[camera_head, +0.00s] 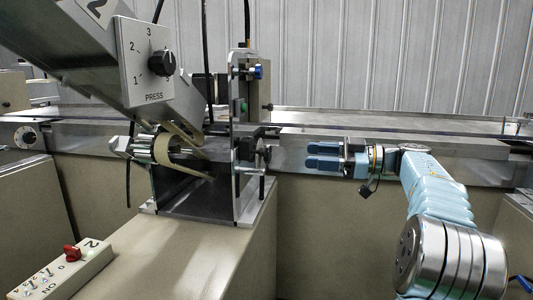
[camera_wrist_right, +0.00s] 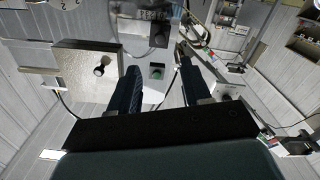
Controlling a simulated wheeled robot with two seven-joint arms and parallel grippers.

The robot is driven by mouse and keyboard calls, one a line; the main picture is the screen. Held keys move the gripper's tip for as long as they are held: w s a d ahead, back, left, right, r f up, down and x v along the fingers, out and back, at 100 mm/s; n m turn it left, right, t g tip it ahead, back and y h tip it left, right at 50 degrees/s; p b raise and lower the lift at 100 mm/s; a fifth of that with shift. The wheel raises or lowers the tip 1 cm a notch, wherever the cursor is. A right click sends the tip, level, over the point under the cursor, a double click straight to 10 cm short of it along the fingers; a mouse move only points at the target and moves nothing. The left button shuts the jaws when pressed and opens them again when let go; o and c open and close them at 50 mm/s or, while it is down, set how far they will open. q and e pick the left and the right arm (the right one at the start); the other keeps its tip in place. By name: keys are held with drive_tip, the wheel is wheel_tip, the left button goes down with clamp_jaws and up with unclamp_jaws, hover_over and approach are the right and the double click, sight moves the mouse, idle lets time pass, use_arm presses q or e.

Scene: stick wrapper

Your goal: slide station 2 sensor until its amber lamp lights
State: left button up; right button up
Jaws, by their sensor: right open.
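The station 2 machine stands at centre left in the head view, with an upright metal plate (camera_head: 246,150). A small blue-ended part (camera_head: 258,72) and a green part (camera_head: 243,107) sit on its upper upright; I cannot tell for sure which part is the sensor. No lit amber lamp can be made out. My right gripper (camera_head: 312,156) is open and empty, right of the plate and apart from it, its blue fingers pointing left. In the right wrist view its two dark fingers (camera_wrist_right: 158,62) are spread, with a green button box (camera_wrist_right: 157,72) seen between them. My left gripper is not in view.
A tilted chute carries a PRESS dial (camera_head: 162,63). A roller (camera_head: 165,148) sits below it. A control box (camera_head: 62,272) marked 2, with a red knob, lies at the lower left. A long metal rail (camera_head: 400,143) runs behind my right arm. Black cables hang near the upright.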

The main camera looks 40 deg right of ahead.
drive_tip(key=x, duration=1.1)
drive_tip(key=shift+w, duration=0.1)
drive_tip(key=shift+c, duration=0.2)
clamp_jaws()
